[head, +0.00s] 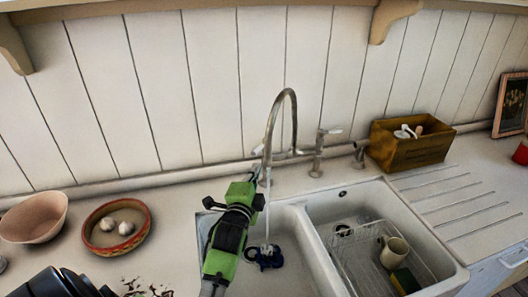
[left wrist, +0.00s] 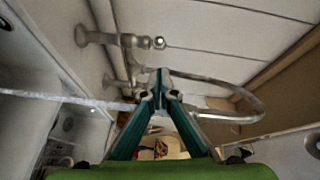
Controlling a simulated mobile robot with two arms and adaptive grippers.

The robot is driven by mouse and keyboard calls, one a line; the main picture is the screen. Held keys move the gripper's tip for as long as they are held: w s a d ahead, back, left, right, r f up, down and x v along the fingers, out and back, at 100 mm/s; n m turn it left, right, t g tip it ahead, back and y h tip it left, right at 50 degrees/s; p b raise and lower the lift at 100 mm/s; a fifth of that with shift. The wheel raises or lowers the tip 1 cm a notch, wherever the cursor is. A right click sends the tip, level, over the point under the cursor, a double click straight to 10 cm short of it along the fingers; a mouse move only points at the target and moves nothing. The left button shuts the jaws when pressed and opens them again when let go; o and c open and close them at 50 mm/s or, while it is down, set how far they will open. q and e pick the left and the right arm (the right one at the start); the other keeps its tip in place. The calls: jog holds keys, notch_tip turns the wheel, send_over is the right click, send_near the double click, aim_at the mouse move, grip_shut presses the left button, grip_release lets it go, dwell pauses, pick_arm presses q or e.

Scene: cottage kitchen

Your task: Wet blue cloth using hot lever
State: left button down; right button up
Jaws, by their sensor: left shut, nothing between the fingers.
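The blue cloth (head: 268,257) lies crumpled in the left sink basin. A thin stream of water (head: 267,215) runs from the curved tap (head: 270,125) down onto it. The stream also crosses the left of the left wrist view (left wrist: 65,98). A tap lever (head: 328,131) shows on the right pillar; the left lever is not clearly visible. My left gripper (head: 251,181) is at the tap's left side, above the left basin's back edge. In the left wrist view its fingers (left wrist: 158,80) are closed together, empty, close to the tap. My right gripper is not in view.
The right basin (head: 449,277) holds a wire rack with a cream mug (head: 394,252) and a sponge (head: 405,281). A wooden box (head: 410,150) stands behind it. A pink bowl (head: 34,218) and a dish of garlic (head: 116,226) stand on the left counter.

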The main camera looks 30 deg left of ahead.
aim_at(261, 147)
pick_arm(q)
jog(key=p+x, duration=0.2)
jog(key=x, duration=0.7)
jog(key=shift+d, duration=0.1)
